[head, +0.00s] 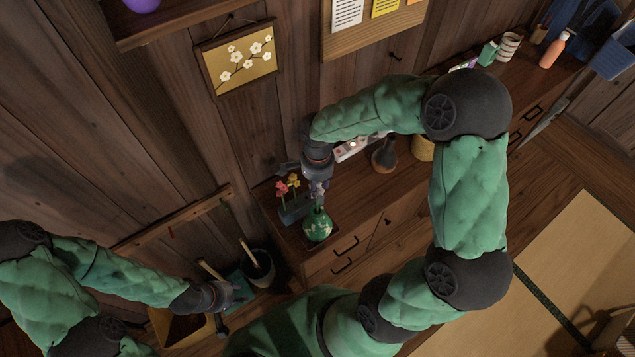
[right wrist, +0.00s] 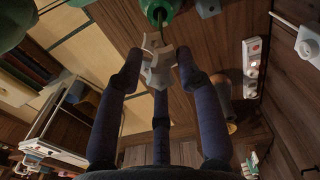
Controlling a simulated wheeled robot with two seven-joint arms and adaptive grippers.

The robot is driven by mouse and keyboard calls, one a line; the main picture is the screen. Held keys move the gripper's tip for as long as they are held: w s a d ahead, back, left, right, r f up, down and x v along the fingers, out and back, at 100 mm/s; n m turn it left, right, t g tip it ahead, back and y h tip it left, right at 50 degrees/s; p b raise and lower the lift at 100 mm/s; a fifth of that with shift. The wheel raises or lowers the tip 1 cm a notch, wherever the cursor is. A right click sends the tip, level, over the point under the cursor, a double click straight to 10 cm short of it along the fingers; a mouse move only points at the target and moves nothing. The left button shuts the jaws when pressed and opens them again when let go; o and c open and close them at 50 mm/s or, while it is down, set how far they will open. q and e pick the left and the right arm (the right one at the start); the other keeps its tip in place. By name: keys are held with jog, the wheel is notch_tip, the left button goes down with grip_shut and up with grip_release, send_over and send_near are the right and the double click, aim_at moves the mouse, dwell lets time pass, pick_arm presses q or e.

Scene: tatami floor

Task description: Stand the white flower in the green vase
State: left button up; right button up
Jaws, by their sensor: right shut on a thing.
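The green vase (head: 317,226), with a pale pattern, stands upright near the left end of the wooden cabinet top. My right gripper (head: 318,178) is just above it, shut on the white flower (head: 318,190). In the right wrist view the white flower (right wrist: 158,66) is between the fingers of my right gripper (right wrist: 158,72). Its thin stem runs to the mouth of the green vase (right wrist: 160,10); how deep the stem sits I cannot tell. My left gripper (head: 228,308) is low at the left, apart from the vase, with its fingers spread and empty.
Red and yellow flowers (head: 288,184) stand close to the vase's left, by a blue-grey block (head: 294,212). A dark vase (head: 385,156), a yellow pot (head: 422,149) and a white power strip (head: 350,149) are to the right. A dark bucket (head: 258,268) is near my left gripper.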

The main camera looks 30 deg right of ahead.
jog(key=shift+f+b, duration=2.75)
jog(key=shift+f, duration=0.05)
jog(key=o, duration=1)
jog(key=o, duration=0.6)
jog(key=shift+c, duration=0.2)
notch_tip(320, 180, up, 12)
dwell(0.5)
